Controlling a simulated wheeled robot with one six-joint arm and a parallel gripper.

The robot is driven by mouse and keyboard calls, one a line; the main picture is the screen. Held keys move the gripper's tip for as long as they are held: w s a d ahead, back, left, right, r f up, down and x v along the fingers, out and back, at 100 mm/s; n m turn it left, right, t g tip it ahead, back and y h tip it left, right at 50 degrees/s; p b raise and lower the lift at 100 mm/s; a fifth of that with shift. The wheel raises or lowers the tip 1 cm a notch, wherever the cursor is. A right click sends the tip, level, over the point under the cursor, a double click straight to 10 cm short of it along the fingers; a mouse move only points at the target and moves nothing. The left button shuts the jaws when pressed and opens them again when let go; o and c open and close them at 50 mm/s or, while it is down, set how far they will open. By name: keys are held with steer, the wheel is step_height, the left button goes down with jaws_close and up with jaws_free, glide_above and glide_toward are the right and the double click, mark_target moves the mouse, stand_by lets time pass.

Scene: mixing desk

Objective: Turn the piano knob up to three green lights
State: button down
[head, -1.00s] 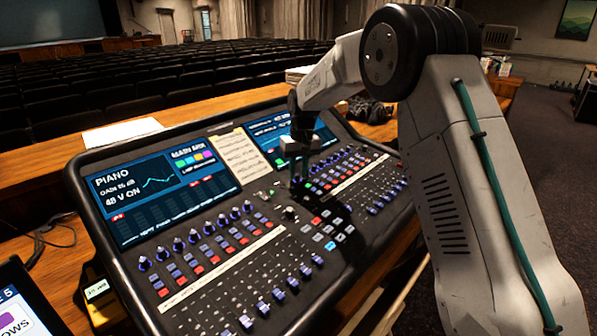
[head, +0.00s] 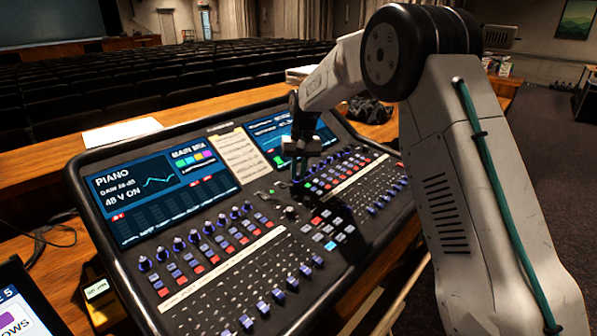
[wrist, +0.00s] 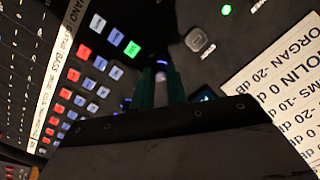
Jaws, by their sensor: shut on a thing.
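The mixing desk (head: 150,265) has a left screen (head: 160,190) reading PIANO, a gain figure too blurred to read surely, and 48 V ON. My gripper (head: 299,178) is over the right half of the desk, just below the right screen (head: 290,132). A PIANO label (wrist: 74,12) shows on the white strip in the wrist view. A green-lit button (wrist: 132,48) is near the fingers. I cannot make out a row of three green lights.
Rows of small knobs (head: 193,236), coloured buttons and faders (head: 278,293) crowd the desk around my gripper. A paper list (head: 238,155) lies between the screens and shows in the wrist view (wrist: 290,85). A dark bag (head: 368,110) lies behind the desk.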

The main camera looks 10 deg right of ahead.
steer(key=shift+m, duration=1.8)
steer(key=c, duration=1.7)
jaws_free()
steer(key=r, duration=0.5)
steer(key=d+r, duration=0.1)
steer(key=r, duration=0.1)
steer(key=shift+r, duration=0.4)
steer(key=shift+s, duration=0.1)
